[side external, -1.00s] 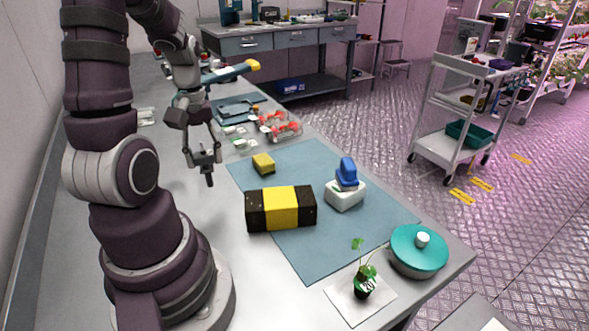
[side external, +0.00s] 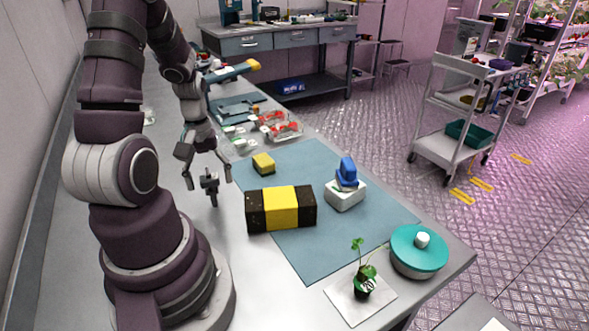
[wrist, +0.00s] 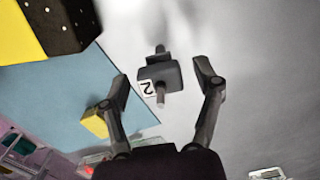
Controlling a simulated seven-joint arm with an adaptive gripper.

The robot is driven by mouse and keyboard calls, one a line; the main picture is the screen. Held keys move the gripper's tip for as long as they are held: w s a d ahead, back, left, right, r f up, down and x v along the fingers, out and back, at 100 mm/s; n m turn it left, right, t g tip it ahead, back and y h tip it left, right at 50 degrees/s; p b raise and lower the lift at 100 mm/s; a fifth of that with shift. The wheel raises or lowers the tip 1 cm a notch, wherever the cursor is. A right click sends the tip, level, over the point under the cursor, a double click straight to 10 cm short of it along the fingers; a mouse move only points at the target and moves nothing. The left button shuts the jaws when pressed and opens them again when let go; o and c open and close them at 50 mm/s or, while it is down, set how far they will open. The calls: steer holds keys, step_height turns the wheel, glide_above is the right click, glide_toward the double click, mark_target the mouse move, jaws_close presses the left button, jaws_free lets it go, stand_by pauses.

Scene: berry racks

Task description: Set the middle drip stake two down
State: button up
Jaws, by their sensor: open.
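The drip stake (side external: 209,186) is a small dark piece with a block-like body and a thin stem. In the wrist view its body (wrist: 172,75) carries a white label with a 2. My gripper (side external: 208,177) is open, with one finger on each side of the stake. The wrist view shows gaps between the stake and both fingers of my gripper (wrist: 162,77). The stake is over bare grey table, left of the black-and-yellow block. It looks roughly upright, but I cannot tell whether its lower end rests on the table.
The black-and-yellow block (side external: 281,208) stands close on the right, on the edge of the blue mat (side external: 310,255). A small yellow block (side external: 263,163) and a white block with a blue top (side external: 345,192) lie beyond. Clear berry boxes (side external: 280,127) are farther back.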

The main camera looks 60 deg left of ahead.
mark_target(205, 179)
steer(key=r, duration=1)
steer(key=shift+s, duration=0.4)
steer(key=w+d+r+m+t+y, duration=0.1)
steer(key=w+d+r+m+t, duration=0.1)
steer(key=w+d+m, duration=0.3)
steer(key=d+r+m, duration=0.1)
steer(key=d, duration=0.1)
steer(key=shift+w+d+r+m, duration=0.15)
steer(key=shift+d+r+m, duration=0.25)
steer(key=shift+o, duration=0.2)
steer(key=d+r+m+t, duration=0.2)
steer(key=d+m+t, duration=0.1)
steer(key=d+m, duration=0.5)
steer(key=shift+w+d+h, duration=0.3)
steer(key=shift+d+h, duration=0.1)
steer(key=shift+d, duration=0.35)
steer(key=shift+o, duration=1)
steer(key=shift+s+d+m+t, duration=0.1)
steer(key=shift+d+m+t, duration=0.2)
steer(key=shift+d+m, duration=0.15)
steer(key=shift+a, duration=0.1)
